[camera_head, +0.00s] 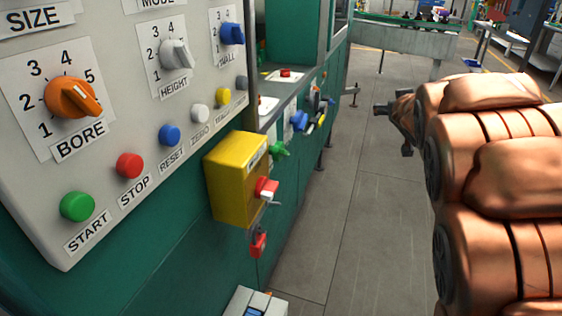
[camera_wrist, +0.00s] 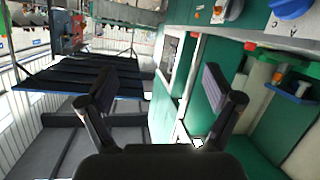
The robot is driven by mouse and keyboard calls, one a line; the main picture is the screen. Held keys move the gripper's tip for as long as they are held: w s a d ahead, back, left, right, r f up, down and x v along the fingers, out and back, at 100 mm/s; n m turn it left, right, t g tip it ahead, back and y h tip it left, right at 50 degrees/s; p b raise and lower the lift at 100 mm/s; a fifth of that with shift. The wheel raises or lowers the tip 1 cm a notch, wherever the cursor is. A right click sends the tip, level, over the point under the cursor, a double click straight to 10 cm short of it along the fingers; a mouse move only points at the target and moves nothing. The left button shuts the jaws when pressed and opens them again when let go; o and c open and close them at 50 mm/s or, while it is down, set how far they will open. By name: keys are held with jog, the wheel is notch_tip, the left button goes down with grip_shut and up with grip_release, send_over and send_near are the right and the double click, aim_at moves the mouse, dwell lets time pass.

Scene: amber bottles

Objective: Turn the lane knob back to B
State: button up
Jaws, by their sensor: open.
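No knob labelled lane can be read in either view. In the wrist view, a blue knob (camera_wrist: 290,8) is cut off at the top right edge, beside a white plate (camera_wrist: 290,28) with letters that look like A and C. Its setting cannot be told. My gripper (camera_wrist: 158,85) is open and empty, with both black fingers spread and nothing between them. The blue knob lies beyond the right finger, apart from it. In the head view my gripper (camera_head: 394,128) hangs over the aisle, right of the green machine and clear of it.
The near panel carries an orange BORE knob (camera_head: 72,98), a grey HEIGHT knob (camera_head: 176,54) and a blue WALL knob (camera_head: 231,34), with several push buttons below. A yellow box (camera_head: 236,178) juts from the machine. The grey aisle floor (camera_head: 350,220) is clear.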

aim_at(287, 154)
jog(key=w+a+f+n+t+y+b, duration=0.2)
jog(key=w+a+f+n+y+b, duration=0.35)
jog(key=w+a+y, duration=0.5)
jog(key=s+a+f+n+g+y+b, duration=0.1)
jog(key=s+a+f+n+g+y, duration=0.1)
jog(key=a+f+g+y, duration=0.1)
jog(key=s+a+f+n+g+y+b, duration=0.2)
jog(key=a+f+g+y, duration=0.1)
jog(key=a+f, duration=0.2)
jog(key=s+a+f+n+g+y+b, duration=0.1)
jog(key=s+a+f+n+g+y, duration=0.2)
jog(key=a+y, duration=0.1)
jog(key=shift+f+b, duration=0.35)
jog(key=shift+f, duration=0.05)
jog(key=shift+s+a, duration=0.2)
jog(key=shift+b+x, duration=0.45)
jog(key=shift+x, duration=3.3)
jog(key=shift+f, duration=0.1)
jog(key=shift+c, duration=0.2)
